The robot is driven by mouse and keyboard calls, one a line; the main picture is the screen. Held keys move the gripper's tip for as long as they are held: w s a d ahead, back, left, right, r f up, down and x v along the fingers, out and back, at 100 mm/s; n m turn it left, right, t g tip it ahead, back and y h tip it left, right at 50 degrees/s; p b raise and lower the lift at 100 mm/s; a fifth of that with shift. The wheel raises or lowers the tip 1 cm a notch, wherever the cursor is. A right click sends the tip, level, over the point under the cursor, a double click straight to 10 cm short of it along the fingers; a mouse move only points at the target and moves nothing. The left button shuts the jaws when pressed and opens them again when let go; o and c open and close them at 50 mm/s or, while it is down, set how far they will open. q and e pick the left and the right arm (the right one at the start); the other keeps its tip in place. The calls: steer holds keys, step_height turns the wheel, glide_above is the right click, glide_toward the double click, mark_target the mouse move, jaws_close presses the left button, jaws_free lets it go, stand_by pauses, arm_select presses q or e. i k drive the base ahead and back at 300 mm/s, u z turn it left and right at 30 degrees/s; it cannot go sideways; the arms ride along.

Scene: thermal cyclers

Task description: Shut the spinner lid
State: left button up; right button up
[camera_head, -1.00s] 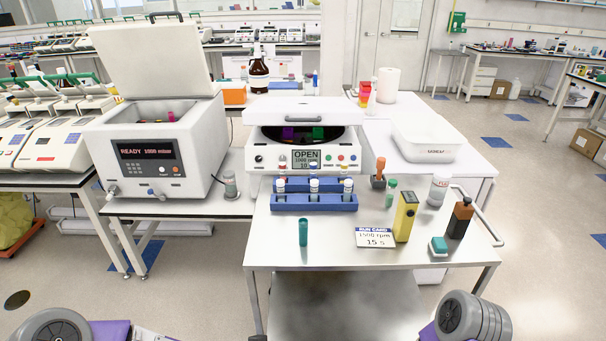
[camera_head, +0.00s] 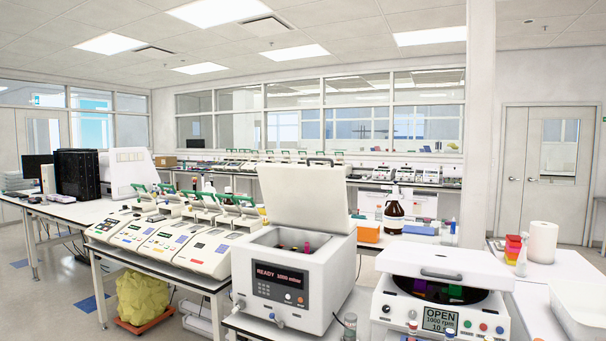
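A white spinner (camera_head: 438,312) stands at the lower right, and its display reads OPEN and 1000 rpm. Its white lid (camera_head: 446,262) is raised, tilted up at the back over a dark bowl that holds a purple and a green item. To its left is a larger white machine (camera_head: 325,302) with a red READY display. Its tall lid (camera_head: 307,197) stands up and colored items show inside. Which of the two the task means by spinner is not marked. Neither of my grippers is in view.
A row of thermal cyclers (camera_head: 165,240) lines the bench at left. A brown bottle (camera_head: 394,212) and an orange box (camera_head: 367,231) stand behind the machines. A paper roll (camera_head: 541,242) and a white tub (camera_head: 582,310) are at right.

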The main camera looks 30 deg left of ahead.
mark_target(308, 196)
steer(key=u, duration=0.35)
steer(key=k, duration=0.5)
steer(key=u, duration=1.5)
steer(key=i, duration=2.1)
steer(key=z, duration=0.55)
steer(key=i, duration=1.3)
steer(key=z, duration=1.15)
